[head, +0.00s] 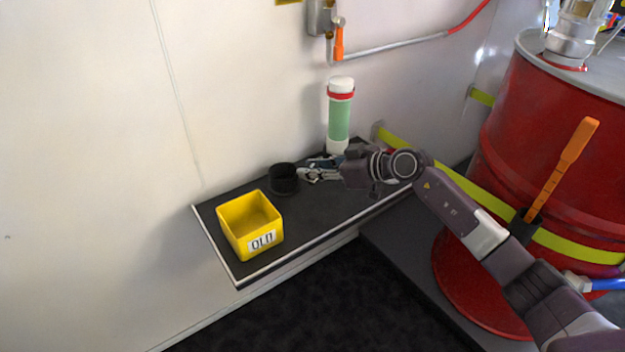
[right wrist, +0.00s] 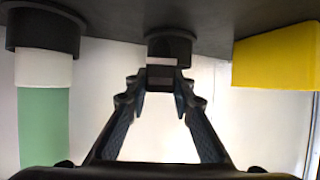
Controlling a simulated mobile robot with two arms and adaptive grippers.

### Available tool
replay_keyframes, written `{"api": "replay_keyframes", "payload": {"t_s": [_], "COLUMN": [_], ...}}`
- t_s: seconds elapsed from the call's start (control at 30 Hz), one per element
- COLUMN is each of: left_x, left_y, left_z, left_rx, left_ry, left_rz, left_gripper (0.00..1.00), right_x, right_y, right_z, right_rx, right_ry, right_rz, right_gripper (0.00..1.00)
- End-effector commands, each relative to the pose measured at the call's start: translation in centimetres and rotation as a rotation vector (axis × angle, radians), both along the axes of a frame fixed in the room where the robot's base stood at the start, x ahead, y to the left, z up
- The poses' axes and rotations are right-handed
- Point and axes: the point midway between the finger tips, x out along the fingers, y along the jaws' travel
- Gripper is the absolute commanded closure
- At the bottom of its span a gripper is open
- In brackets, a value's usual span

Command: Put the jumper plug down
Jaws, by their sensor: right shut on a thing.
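My right gripper (head: 308,173) reaches in from the right, low over the dark shelf (head: 325,205), its fingers pointing left at a black round cup (head: 284,180). In the right wrist view, my right gripper (right wrist: 161,82) is shut on a small dark piece with pale bands, which I take to be the jumper plug (right wrist: 161,72). The black cup (right wrist: 170,45) shows right behind the plug. I cannot tell whether they touch. In the head view the plug is hidden or too small to make out. My left gripper is not in view.
A yellow box labelled OLD (head: 240,243) stands at the shelf's left end. A green tube with a white cap (head: 340,118) stands upright at the back, close to my right gripper. A red drum (head: 500,160) stands to the right. The shelf's front middle is clear.

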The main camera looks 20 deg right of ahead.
Motion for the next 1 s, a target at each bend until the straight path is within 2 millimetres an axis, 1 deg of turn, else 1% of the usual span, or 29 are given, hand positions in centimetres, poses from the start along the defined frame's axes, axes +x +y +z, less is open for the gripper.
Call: {"api": "replay_keyframes", "payload": {"t_s": [0.03, 0.13, 0.53, 0.57, 0.7, 1.0], "left_x": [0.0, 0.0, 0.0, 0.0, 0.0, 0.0], "left_y": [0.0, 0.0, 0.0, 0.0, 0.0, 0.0], "left_z": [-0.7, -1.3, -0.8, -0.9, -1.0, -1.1], "left_rx": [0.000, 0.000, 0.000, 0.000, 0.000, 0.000], "left_ry": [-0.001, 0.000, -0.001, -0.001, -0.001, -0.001], "left_rz": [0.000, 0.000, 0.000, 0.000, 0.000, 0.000], "left_gripper": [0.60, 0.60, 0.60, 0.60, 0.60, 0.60], "right_x": [-0.1, 0.0, 0.0, 0.0, 0.0, 0.0], "right_y": [0.1, 0.0, 0.1, 0.1, 0.0, 0.0], "right_z": [-1.4, -2.8, -3.0, -3.1, -3.1, -3.1], "right_rx": [0.002, 0.002, 0.002, 0.000, 0.000, 0.001], "right_ry": [0.004, 0.003, 0.002, 0.002, 0.002, 0.001], "right_rz": [0.000, 0.000, 0.001, 0.000, 0.000, 0.000], "right_gripper": [1.00, 1.00, 1.00, 0.76, 0.60, 0.60]}}
